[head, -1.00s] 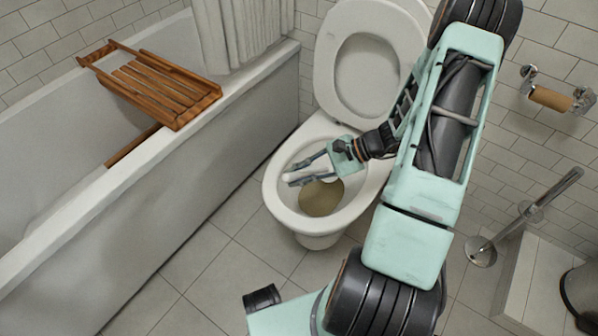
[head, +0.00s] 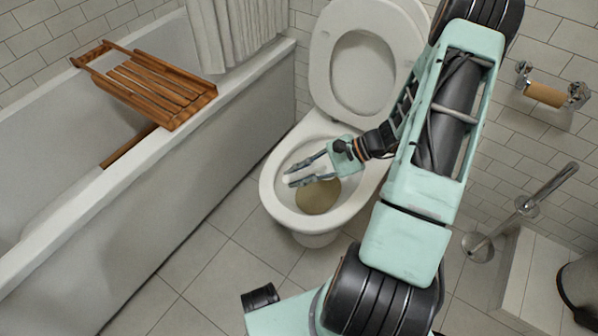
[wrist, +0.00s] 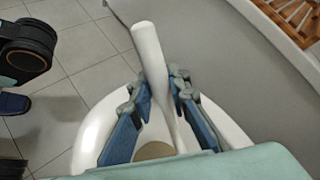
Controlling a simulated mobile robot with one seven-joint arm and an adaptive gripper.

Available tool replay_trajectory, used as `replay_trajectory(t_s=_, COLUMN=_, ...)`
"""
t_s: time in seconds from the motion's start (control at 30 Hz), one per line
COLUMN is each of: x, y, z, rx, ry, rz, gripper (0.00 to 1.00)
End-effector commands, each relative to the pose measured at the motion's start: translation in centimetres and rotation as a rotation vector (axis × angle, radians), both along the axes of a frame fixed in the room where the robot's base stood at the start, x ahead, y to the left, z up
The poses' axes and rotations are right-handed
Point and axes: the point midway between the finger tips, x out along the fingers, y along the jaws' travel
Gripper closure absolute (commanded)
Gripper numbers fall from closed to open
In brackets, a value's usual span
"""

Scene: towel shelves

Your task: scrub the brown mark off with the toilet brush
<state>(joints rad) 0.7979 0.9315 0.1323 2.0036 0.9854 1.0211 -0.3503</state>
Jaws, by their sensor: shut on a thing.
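The toilet (head: 268,190) stands in the middle of the head view with its lid and seat up. A brownish patch (head: 318,197) lies low in the bowl; I cannot tell whether it is the mark or tinted water. It also shows in the wrist view (wrist: 153,151). My gripper (head: 293,174) is over the bowl, left of the patch's upper edge, and also shows in the wrist view (wrist: 160,88). It is shut on a white stick-like handle (wrist: 147,45), which looks like the toilet brush. The handle's lower part runs down behind the gripper, and no bristles show.
A bathtub (head: 150,225) with a wooden rack (head: 150,85) across it is on the left. Floor between tub and toilet is clear.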

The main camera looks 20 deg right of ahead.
Motion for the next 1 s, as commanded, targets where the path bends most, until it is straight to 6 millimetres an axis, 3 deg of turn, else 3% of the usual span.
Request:
replay_trajectory(t_s=0.43, x=2.0, y=-0.9, z=2.1, rx=-0.002, ry=0.000, rz=-0.001, gripper=1.00)
replay_trajectory(t_s=1.0, x=1.1, y=0.5, z=-0.1, rx=0.000, ry=-0.001, rz=-0.001, gripper=1.00)
